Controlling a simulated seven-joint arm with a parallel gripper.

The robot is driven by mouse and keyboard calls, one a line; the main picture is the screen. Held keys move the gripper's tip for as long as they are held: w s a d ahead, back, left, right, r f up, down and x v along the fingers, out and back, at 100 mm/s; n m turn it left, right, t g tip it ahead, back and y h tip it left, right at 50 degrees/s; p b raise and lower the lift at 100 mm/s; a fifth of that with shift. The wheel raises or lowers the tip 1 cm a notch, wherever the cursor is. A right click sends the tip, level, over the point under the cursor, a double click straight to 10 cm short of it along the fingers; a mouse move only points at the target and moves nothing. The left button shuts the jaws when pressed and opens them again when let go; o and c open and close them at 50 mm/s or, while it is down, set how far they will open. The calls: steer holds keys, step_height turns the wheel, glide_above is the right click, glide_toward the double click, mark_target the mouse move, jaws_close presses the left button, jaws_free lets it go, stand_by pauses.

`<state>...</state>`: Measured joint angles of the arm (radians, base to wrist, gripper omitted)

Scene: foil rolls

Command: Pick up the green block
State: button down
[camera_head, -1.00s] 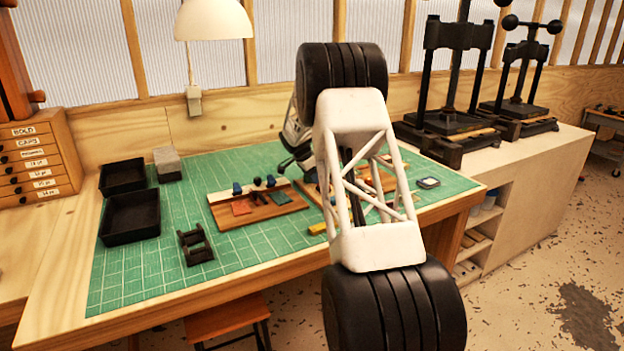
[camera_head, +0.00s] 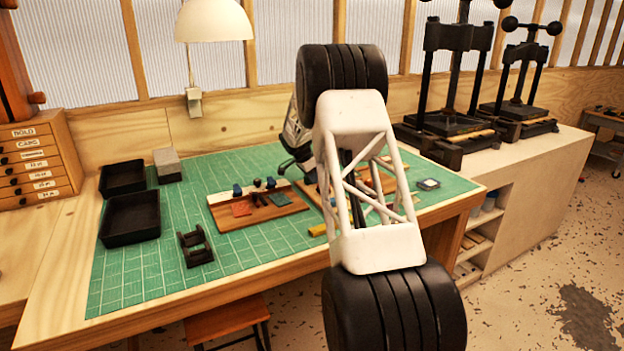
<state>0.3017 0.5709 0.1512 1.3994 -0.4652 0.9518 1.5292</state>
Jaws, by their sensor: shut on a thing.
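My gripper (camera_head: 287,166) shows only in part, left of my white arm link and above the green cutting mat (camera_head: 150,270). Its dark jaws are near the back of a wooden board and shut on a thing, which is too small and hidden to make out. I cannot clearly identify a green block. A flat teal-green piece (camera_head: 280,199) lies on the wooden board (camera_head: 240,220), beside an orange-red piece (camera_head: 241,209). My arm hides much of the area to the right.
Two black trays (camera_head: 131,219) and a grey block (camera_head: 167,165) stand at the left. A small black rack (camera_head: 195,248) is at the front. A yellow piece (camera_head: 317,230) lies near my arm. Presses (camera_head: 450,130) stand at the right. The front left mat is clear.

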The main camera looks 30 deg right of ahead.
steer(key=shift+r, duration=0.15)
steer(key=shift+r, duration=4.85)
steer(key=c, duration=1.5)
jaws_free()
steer(key=shift+c, duration=1.3)
steer(key=d, duration=0.4)
steer(key=s+d+f, duration=0.1)
steer(key=d, duration=0.4)
steer(key=s+d+f, duration=0.1)
steer(key=d, duration=0.4)
steer(key=shift+s+d, duration=0.1)
steer(key=shift+s, duration=0.1)
